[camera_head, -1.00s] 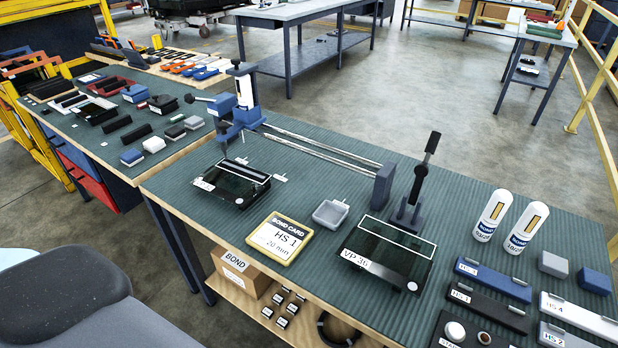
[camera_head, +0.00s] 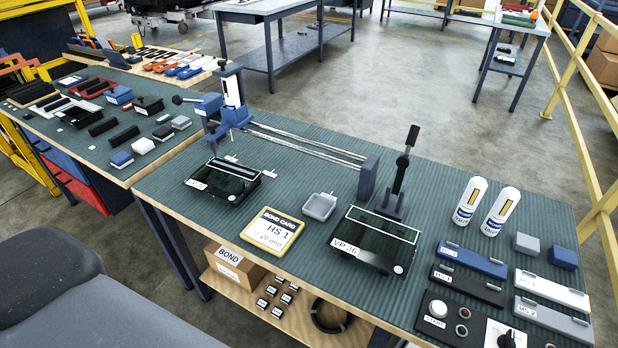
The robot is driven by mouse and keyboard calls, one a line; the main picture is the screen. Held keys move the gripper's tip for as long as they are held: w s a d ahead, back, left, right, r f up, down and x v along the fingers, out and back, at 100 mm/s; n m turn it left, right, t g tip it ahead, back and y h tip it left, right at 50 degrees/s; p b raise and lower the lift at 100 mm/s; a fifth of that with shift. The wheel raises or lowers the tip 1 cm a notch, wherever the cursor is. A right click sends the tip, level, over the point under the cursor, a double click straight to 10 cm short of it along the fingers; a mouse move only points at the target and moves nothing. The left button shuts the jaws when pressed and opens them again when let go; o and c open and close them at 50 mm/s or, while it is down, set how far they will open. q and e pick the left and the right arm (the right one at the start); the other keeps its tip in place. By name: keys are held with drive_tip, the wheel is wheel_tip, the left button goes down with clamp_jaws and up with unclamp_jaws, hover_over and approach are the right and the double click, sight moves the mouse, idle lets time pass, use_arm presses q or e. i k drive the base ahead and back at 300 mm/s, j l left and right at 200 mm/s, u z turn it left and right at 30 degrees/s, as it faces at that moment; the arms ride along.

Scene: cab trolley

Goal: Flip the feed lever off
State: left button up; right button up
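No part is labelled as the feed lever. A black upright lever (camera_head: 404,165) stands on a dark bracket behind the fixture marked VP 36 (camera_head: 376,240). A second lever with a dark knob (camera_head: 179,99) sticks out to the left of the blue clamp unit (camera_head: 230,112), which holds a white cartridge and has two long rods running right to a dark end block (camera_head: 368,177). I cannot tell which of the two is the feed lever. Neither of my grippers shows in the head view.
A control panel (camera_head: 447,322) with a white button and a black knob sits at the front right edge. Two white cartridges (camera_head: 469,201), blue and white bars and small blocks crowd the right. The bond card (camera_head: 272,232) and a grey dish (camera_head: 319,206) lie mid-table.

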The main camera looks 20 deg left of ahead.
sight(176, 99)
drive_tip(key=u, duration=1.25)
